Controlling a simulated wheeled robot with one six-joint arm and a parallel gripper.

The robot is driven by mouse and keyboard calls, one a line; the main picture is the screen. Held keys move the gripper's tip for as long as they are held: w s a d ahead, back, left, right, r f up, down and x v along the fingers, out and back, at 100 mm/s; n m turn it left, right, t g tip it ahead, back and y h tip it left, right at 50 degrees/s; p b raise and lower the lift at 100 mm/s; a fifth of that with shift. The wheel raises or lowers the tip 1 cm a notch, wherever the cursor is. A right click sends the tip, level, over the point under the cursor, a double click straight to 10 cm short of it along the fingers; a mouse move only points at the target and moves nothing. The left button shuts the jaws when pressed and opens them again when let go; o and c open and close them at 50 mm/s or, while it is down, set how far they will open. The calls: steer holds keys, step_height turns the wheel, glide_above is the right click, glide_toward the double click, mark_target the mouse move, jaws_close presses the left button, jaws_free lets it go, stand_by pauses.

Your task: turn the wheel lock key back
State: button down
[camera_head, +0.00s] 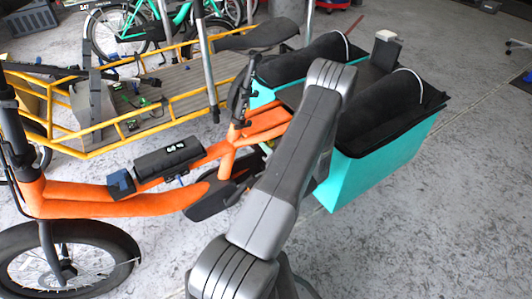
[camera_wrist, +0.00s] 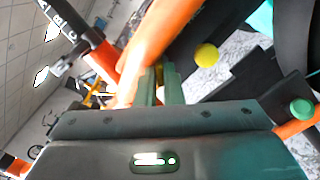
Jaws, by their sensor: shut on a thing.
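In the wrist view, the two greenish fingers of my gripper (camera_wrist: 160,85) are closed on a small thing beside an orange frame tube. Only a narrow yellowish sliver shows between them. It fits the wheel lock key, but its shape and turn angle are mostly hidden. In the head view my grey arm covers the gripper and the lock area. The orange cargo bike (camera_head: 110,198) stands with its front wheel (camera_head: 65,262) at the lower left. Its orange tube (camera_wrist: 155,40) crosses the top of the wrist view.
A teal cargo box (camera_head: 385,155) with black padding is at the right. A yellow-railed cargo bike (camera_head: 165,85) stands behind. A yellow ball-shaped knob (camera_wrist: 206,55) and a green one (camera_wrist: 302,108) are close to the gripper. Bare floor (camera_head: 480,200) lies at the right.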

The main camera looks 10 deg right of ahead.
steer(key=shift+n+b, duration=4)
steer(key=shift+n, duration=0.8)
steer(key=c, duration=1.6)
jaws_free()
steer(key=shift+o, duration=0.2)
steer(key=p+v, duration=0.2)
steer(key=v, duration=1.2)
steer(key=shift+w, duration=0.15)
